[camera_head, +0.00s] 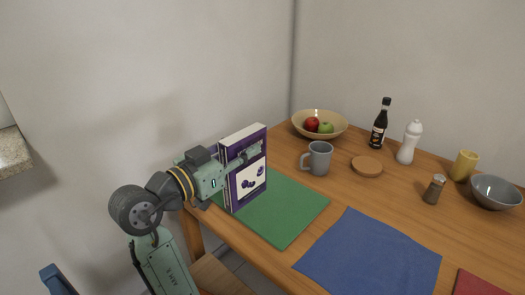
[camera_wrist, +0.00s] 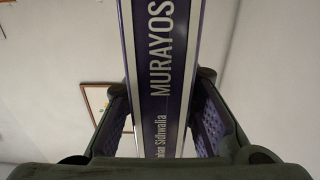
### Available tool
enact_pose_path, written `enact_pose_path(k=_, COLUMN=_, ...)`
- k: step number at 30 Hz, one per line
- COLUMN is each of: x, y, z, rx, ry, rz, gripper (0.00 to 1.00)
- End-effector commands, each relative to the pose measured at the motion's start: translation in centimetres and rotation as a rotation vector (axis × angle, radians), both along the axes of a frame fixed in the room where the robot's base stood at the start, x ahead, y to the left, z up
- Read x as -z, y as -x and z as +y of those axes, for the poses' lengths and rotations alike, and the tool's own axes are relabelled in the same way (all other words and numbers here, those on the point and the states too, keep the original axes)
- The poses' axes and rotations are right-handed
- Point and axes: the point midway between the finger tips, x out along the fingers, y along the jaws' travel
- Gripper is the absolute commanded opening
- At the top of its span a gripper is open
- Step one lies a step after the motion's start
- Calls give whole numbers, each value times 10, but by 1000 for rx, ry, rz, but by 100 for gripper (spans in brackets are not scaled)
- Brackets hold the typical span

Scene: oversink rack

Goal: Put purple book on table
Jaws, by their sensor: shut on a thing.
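The purple book (camera_head: 244,185) stands upright at the left end of the wooden table (camera_head: 385,193), over the green placemat (camera_head: 295,204). I cannot tell whether its lower edge touches the mat. My gripper (camera_head: 241,158) is shut on the book, with a finger across its cover. In the wrist view the book's spine (camera_wrist: 160,60) runs between my gripper's two fingers (camera_wrist: 166,110), with white lettering on a dark band. The far side of the book is hidden.
A grey mug (camera_head: 319,157) and a fruit bowl (camera_head: 320,124) stand behind the green mat. A blue placemat (camera_head: 372,254) lies to the right. A coaster (camera_head: 367,166), dark bottle (camera_head: 380,126), white shaker (camera_head: 409,143) and grey bowl (camera_head: 495,192) are farther right.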

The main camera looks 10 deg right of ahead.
Motion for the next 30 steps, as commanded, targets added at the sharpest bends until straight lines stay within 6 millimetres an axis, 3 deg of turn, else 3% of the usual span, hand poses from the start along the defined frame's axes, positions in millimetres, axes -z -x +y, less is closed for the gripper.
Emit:
enact_pose_path(k=4, x=1, y=-26, z=-30, rx=6, ry=1, rz=2, gripper=0)
enact_pose_path(k=10, x=5, y=-49, z=-54, rx=2, ry=2, rz=0, gripper=0)
enact_pose_path(k=14, x=10, y=-54, z=-58, rx=0, ry=0, rz=0, gripper=0)
enact_pose_path(k=21, x=39, y=-54, z=-57, rx=-1, ry=2, rz=3, gripper=0)
enact_pose_path(k=30, x=42, y=-54, z=-57, rx=-1, ry=1, rz=-3, gripper=0)
